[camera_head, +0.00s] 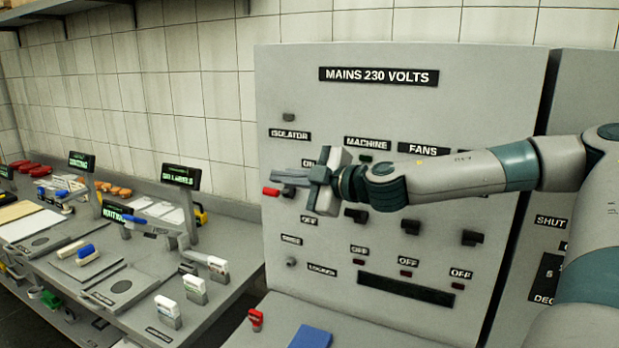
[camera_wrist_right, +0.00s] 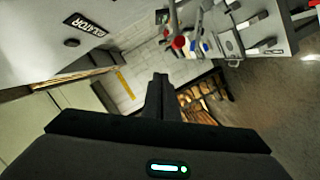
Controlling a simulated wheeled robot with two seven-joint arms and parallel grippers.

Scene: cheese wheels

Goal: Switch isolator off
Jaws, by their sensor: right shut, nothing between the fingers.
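The isolator sits on the grey mains panel (camera_head: 330,80), below its black ISOLATOR label (camera_head: 289,134). Its red handle tip (camera_head: 271,191) sticks out at the panel's left edge. My right gripper (camera_head: 281,178) is shut and empty, just right of and above the red tip; contact cannot be told. The gripper hides most of the switch body and part of the ON label. An OFF label (camera_head: 308,220) shows below the gripper. In the right wrist view the shut fingers (camera_wrist_right: 157,95) point up the picture, and the ISOLATOR label (camera_wrist_right: 83,25) is at upper left. My left gripper is out of view.
Black knobs (camera_head: 411,227) for machine and fans stand right of the isolator, under my right forearm. A bench (camera_head: 60,300) with scales, signs and stamps runs along the left. A blue block (camera_head: 311,336) and a red stamp (camera_head: 256,319) lie below the panel.

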